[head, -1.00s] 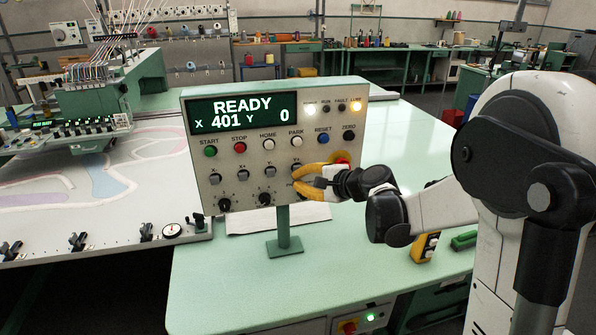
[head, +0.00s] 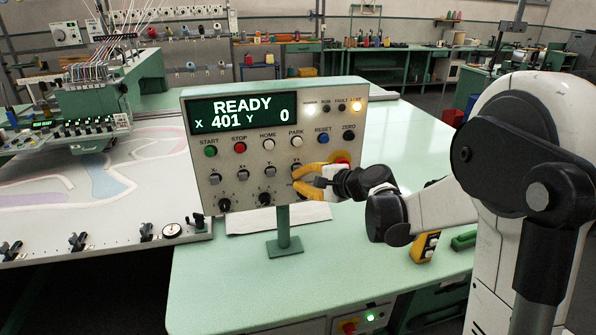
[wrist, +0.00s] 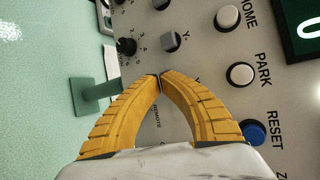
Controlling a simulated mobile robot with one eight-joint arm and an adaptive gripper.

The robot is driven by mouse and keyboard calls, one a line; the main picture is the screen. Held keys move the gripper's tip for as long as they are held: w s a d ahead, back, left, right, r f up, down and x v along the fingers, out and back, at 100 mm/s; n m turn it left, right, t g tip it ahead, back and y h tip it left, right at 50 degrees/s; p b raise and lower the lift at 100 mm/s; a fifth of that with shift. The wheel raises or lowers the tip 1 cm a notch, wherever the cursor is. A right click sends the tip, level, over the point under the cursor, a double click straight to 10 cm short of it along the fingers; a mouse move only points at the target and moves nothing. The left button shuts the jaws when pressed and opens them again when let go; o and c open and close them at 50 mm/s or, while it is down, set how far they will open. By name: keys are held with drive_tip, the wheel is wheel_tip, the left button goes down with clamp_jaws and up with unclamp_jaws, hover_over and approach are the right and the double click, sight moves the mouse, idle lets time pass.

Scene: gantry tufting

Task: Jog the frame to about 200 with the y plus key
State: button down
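The green control panel's screen (head: 243,111) reads READY, X 401, Y 0. Below it, a row of grey jog keys holds X minus (head: 215,178), X plus (head: 243,174), Y minus (head: 270,171) and, at the right end, Y plus (head: 297,167). My gripper (head: 294,174) has its yellow fingertips right at the Y plus key. In the wrist view the fingertips (wrist: 160,76) meet with nothing between them and cover the Y plus key. The Y minus key (wrist: 171,41) shows beside them. I cannot tell whether the tips touch the key.
The START (head: 210,151), STOP (head: 239,147), HOME, PARK, RESET and ZERO buttons sit above the jog keys. Black knobs (head: 264,199) lie below. A red button (head: 342,158) is just right of my fingers. The tufting frame (head: 110,190) lies at left.

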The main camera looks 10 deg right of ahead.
drive_tip(key=shift+w, duration=0.35)
drive_tip(key=shift+w, duration=0.5)
idle(0.7)
drive_tip(key=shift+s, duration=0.1)
idle(3.5)
drive_tip(key=shift+s, duration=0.8)
drive_tip(key=shift+s, duration=2.55)
